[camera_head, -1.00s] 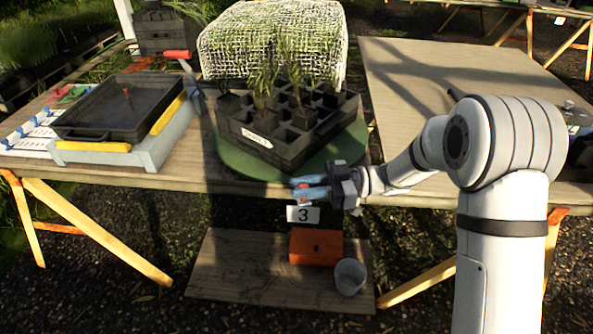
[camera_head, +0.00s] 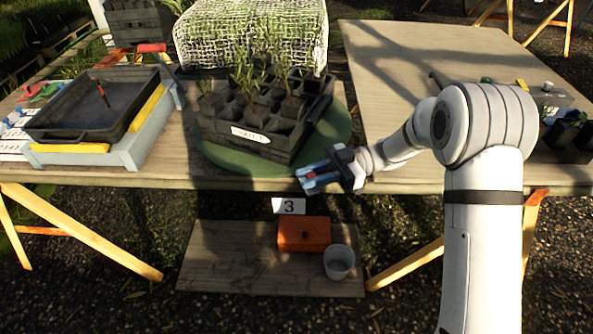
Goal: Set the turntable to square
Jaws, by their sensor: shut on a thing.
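The turntable is a round green disc (camera_head: 335,131) at the table's front edge. It carries a black celled tray (camera_head: 225,136) with a white label on its front face and several green seedlings. The tray stands slightly askew to the table edge, its front face angled down to the right. My gripper (camera_head: 312,177) is at the disc's front right rim. Its blue fingers are shut on a small red part (camera_head: 309,172), mostly hidden between them; I cannot tell clearly how it joins the disc.
A black basin (camera_head: 90,134) on a pale stand with yellow bars is at the left. A net-covered block (camera_head: 250,35) stands behind the turntable. A number 3 card (camera_head: 289,206), orange box (camera_head: 304,234) and cup (camera_head: 339,262) are below. The right table (camera_head: 400,60) is largely clear.

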